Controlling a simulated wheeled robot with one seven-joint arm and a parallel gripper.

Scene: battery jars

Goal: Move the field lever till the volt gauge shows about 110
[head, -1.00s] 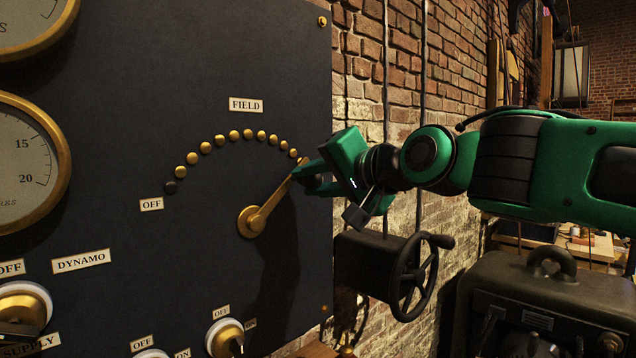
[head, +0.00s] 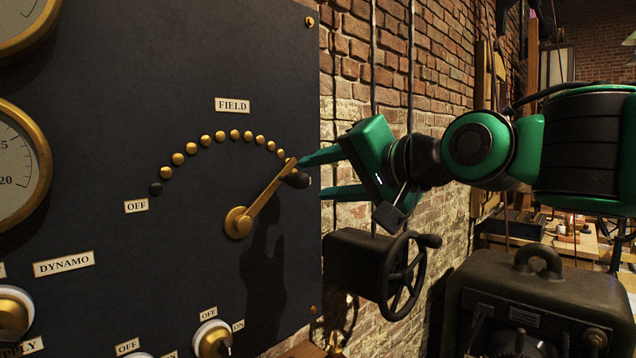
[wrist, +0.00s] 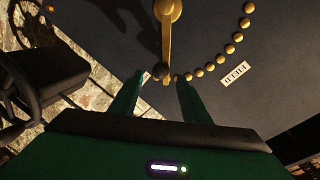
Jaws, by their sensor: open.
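The brass field lever (head: 265,198) is on the dark panel, pivoted below an arc of brass studs (head: 220,136). It points up and right, its tip at the right end of the arc, with a dark knob (head: 297,180) at its end. My gripper (head: 310,176) is open just right of the lever's end, its green fingers apart and pointing at the panel. In the wrist view the lever (wrist: 167,45) comes down between the spread fingers (wrist: 160,85), and neither finger is clearly touching it. The volt gauge cannot be identified; only parts of gauges (head: 45,165) show at the left edge.
A FIELD label (head: 232,105) is above the arc and an OFF label (head: 136,206) at its left end. Round switches (head: 212,338) line the panel's bottom. A black handwheel (head: 405,275) stands below my gripper, and a dark machine (head: 535,300) is at the lower right.

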